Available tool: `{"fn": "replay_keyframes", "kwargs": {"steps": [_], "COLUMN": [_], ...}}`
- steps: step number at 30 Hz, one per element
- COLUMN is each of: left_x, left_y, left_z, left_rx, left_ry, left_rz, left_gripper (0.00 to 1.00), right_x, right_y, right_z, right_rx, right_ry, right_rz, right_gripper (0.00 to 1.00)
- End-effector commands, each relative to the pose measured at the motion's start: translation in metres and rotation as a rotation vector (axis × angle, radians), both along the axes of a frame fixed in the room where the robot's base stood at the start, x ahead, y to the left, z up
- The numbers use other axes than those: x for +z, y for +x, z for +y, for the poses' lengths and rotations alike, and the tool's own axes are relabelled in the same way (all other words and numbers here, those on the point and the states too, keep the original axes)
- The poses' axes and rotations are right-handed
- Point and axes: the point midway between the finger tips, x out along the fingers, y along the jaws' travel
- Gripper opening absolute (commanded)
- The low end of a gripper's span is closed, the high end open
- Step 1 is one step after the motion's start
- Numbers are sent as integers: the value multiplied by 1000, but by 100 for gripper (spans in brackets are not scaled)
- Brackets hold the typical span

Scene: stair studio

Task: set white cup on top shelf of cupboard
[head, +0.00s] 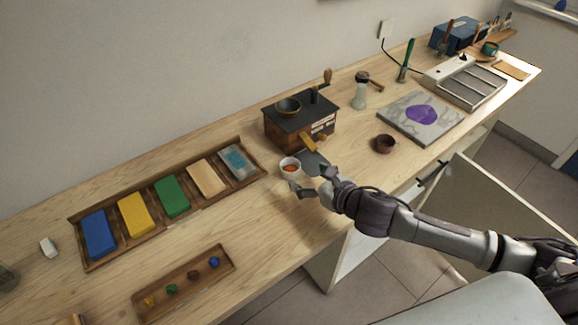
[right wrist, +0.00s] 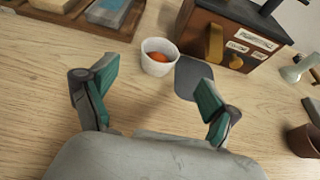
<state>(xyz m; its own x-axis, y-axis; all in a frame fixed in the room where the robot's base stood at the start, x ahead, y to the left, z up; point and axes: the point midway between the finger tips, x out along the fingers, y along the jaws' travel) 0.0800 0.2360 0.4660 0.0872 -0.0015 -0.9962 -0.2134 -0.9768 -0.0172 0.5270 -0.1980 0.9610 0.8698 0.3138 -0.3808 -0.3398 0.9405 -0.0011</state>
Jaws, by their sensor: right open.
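The white cup (head: 290,167) stands upright on the wooden counter, with something orange inside it. It also shows in the right wrist view (right wrist: 158,57), just beyond my open fingers. My right gripper (head: 303,186) is open and empty, its fingertips close to the cup on the near side; in the right wrist view the fingers (right wrist: 150,95) are spread wide with the cup ahead of the gap, not between them. My left gripper is not in view. An open door panel (head: 480,212) stands below the counter at the right; I cannot see any shelf.
A dark grinder box (head: 290,132) stands behind the cup, with a grey flat piece (right wrist: 190,78) beside the cup. A wooden tray of coloured blocks (head: 92,262) lies left, a small tray (head: 203,276) in front. A brown bowl (head: 385,144) stands right.

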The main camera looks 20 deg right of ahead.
Motion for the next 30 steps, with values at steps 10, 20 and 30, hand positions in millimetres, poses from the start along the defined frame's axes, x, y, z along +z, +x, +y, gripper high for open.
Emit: {"fn": "replay_keyframes", "kwargs": {"steps": [10, 20, 30], "left_x": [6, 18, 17], "left_y": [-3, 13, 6], "left_z": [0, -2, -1], "left_rx": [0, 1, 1], "left_ry": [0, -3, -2], "left_rz": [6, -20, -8], "left_gripper": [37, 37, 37], "right_x": [-14, -36, -39], "right_y": [32, 68, 73], "right_z": [13, 25, 26], "right_rx": [1, -1, 1], "right_ry": [4, 3, 2], "right_rz": [0, 1, 1], "right_gripper": [88, 88, 84]}}
